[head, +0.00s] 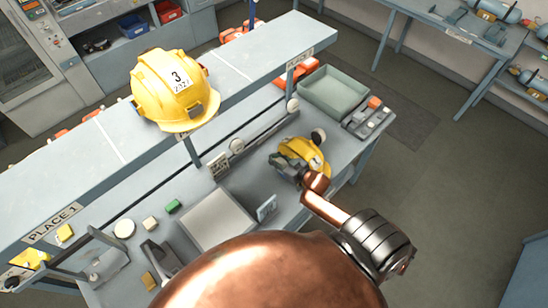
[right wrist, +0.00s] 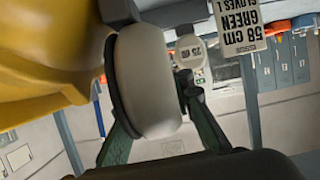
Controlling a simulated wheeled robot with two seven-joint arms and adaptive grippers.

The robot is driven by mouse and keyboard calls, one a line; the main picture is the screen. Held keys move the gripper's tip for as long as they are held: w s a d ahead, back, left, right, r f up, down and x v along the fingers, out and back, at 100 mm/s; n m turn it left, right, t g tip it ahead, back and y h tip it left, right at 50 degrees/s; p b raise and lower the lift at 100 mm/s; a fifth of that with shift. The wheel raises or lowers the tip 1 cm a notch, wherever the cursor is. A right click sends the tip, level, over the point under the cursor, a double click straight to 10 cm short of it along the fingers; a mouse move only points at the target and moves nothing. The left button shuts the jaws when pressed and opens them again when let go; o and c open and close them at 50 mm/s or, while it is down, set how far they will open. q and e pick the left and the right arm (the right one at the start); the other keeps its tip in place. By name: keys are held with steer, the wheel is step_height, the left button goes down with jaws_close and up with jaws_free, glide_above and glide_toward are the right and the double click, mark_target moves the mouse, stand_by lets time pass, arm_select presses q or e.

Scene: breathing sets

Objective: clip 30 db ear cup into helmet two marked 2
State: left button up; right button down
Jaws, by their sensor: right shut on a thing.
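A yellow helmet (head: 306,152) is low over the right part of the workbench in the head view; its number does not show. My right gripper (head: 279,160) is at the helmet's left side. In the right wrist view its green fingers are shut on a pale grey ear cup (right wrist: 148,80) with a dark rim; its rating is not readable. The yellow shell (right wrist: 45,50) is close to the left of this cup; whether they touch I cannot tell. My left gripper is not in view.
A yellow helmet marked 3 (head: 168,85) stands on the raised shelf (head: 245,60). A cup reading 25 (right wrist: 190,50) and a hanging tag (right wrist: 238,27) are beyond the held cup. A green-grey tray (head: 335,92) and a grey box (head: 215,220) are on the bench.

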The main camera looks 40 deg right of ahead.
steer(key=shift+f+b, duration=0.35)
steer(key=shift+f, duration=0.3)
steer(key=c, duration=1.6)
jaws_free()
steer(key=shift+s, duration=0.1)
steer(key=v, duration=1.2)
